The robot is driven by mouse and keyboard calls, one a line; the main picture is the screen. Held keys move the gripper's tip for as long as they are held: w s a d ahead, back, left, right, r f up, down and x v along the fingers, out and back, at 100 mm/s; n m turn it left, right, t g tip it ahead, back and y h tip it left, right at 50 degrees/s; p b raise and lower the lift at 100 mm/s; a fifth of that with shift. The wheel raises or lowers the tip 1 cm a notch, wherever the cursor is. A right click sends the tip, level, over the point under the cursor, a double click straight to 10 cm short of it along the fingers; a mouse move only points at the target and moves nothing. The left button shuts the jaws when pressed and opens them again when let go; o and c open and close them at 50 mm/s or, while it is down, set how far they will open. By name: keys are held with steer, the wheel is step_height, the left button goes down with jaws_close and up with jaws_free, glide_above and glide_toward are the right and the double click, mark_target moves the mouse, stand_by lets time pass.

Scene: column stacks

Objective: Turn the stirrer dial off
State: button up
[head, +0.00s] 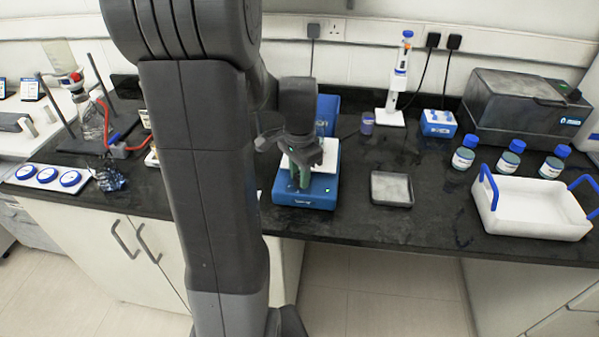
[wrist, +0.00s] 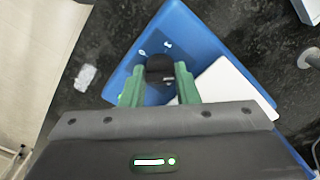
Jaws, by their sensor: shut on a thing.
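The blue stirrer (head: 318,203) stands near the front edge of the black bench, with its white top plate (head: 330,158) partly hidden behind my arm. My gripper (head: 302,178) points down over the front of the stirrer. In the wrist view, the blue body (wrist: 200,38) and white plate (wrist: 226,82) lie beyond the fingers. The black dial (wrist: 160,69) sits between the two green fingers of my gripper (wrist: 159,82), which are shut on it. The dial's pointer and setting cannot be read.
A grey tray (head: 391,189) lies right of the stirrer, and a white tray with blue handles (head: 535,212) is farther right. Several blue-capped bottles (head: 508,158) stand behind it. A pipette stand (head: 391,117) is at the back. Bench between the trays is clear.

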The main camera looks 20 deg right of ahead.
steer(key=n, duration=1.1)
steer(key=shift+r, duration=0.1)
steer(key=n, duration=0.3)
steer(key=shift+n, duration=0.3)
steer(key=n, duration=0.6)
steer(key=shift+p, duration=0.3)
steer(key=n, duration=0.6)
steer(key=shift+n, duration=0.4)
steer(key=o, duration=0.7)
